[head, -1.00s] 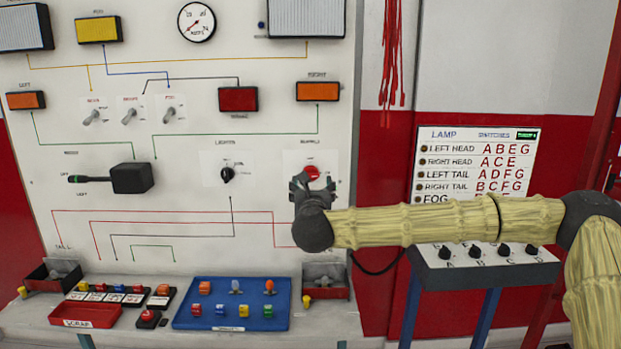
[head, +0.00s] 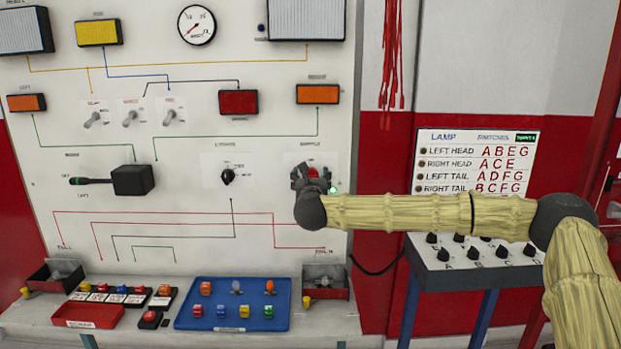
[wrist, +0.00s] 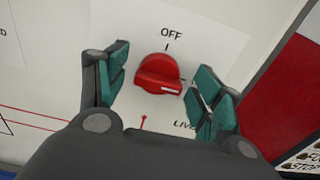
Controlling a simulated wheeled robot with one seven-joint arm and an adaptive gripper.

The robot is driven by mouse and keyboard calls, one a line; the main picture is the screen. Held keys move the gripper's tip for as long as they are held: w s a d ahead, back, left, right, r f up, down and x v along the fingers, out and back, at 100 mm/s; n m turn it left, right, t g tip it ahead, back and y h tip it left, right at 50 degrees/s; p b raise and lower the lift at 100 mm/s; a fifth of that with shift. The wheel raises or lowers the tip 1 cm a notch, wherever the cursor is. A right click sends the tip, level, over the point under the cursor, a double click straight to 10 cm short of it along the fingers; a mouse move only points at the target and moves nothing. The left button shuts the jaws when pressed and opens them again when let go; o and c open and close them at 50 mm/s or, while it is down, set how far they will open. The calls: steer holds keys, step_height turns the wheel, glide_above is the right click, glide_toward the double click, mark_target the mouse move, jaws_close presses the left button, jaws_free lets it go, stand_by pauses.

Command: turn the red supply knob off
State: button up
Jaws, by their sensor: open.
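The red supply knob (wrist: 158,72) sits on a white plate on the upright panel. In the wrist view, OFF is printed above it and LIVE, partly hidden, at lower right. The white mark on its grip bar points to the right, toward the LIVE side and away from OFF. My gripper (wrist: 160,82) is open, with one green-padded finger on each side of the knob and visible gaps between. In the head view my gripper (head: 311,180) is in front of the knob (head: 313,172) and hides much of it.
A green light (head: 333,190) glows right of the gripper. The lights knob (head: 228,176) is to the left. Below are a blue tray (head: 232,326) and a dark bin (head: 326,293). A switch box (head: 470,279) stands under my arm at right.

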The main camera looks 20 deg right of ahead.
steer(key=c, duration=1)
steer(key=shift+n, duration=0.3)
steer(key=shift+a+f+n+b, duration=0.15)
steer(key=shift+n+b, duration=0.15)
steer(key=shift+n, duration=4)
steer(key=shift+a+f+n+b, duration=0.1)
steer(key=shift+n+b, duration=0.15)
steer(key=shift+n, duration=4.05)
